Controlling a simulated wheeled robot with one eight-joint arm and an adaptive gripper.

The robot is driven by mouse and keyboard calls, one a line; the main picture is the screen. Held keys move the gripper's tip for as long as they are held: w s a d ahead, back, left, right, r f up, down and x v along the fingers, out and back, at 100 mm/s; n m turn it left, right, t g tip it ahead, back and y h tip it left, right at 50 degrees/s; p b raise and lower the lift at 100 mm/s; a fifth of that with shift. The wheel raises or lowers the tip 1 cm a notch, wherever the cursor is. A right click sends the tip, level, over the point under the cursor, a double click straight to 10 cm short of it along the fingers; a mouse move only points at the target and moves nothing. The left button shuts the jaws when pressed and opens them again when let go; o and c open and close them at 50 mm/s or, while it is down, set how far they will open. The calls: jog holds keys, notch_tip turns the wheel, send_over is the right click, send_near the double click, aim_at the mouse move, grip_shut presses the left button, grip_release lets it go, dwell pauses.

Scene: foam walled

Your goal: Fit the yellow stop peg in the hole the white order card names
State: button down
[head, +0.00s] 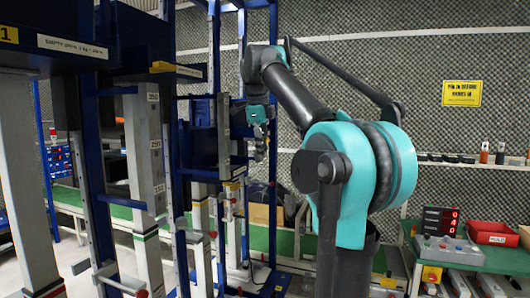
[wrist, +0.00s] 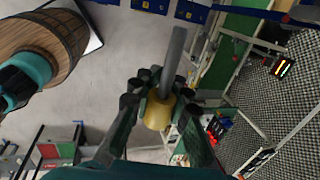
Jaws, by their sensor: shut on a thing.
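My gripper (wrist: 158,100) is shut on the yellow stop peg (wrist: 158,114) in the wrist view. The peg has a round yellow head between the fingers, and its grey shaft (wrist: 175,55) points up the picture. In the head view my gripper (head: 262,152) hangs beside a blue frame, in front of the dark foam wall; the peg is too small to make out there. Grey posts (head: 157,145) with small white number labels stand to the left, apart from my gripper. I cannot make out the peg holes. I cannot pick out the white order card with certainty.
Blue uprights (head: 92,150) fill the left side. A green bench (head: 285,243) runs behind. At the right stand a control box with red digits (head: 440,220) and a red bin (head: 492,233). A wooden barrel (wrist: 58,35) shows in the wrist view, with bare grey floor (wrist: 120,65) beside it.

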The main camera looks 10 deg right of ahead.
jog(key=shift+w+a, duration=0.7)
jog(key=shift+a, duration=0.35)
jog(key=shift+w+a, duration=0.65)
jog(key=shift+a, duration=0.35)
jog(key=shift+w+a, duration=0.45)
jog(key=shift+a, duration=0.2)
jog(key=shift+w+a, duration=0.4)
jog(key=shift+a, duration=0.25)
jog(key=c, duration=1.4)
grip_release()
jog(key=shift+o, duration=0.2)
jog(key=v, duration=0.7)
jog(key=shift+r, duration=0.25)
jog(key=shift+a, duration=0.1)
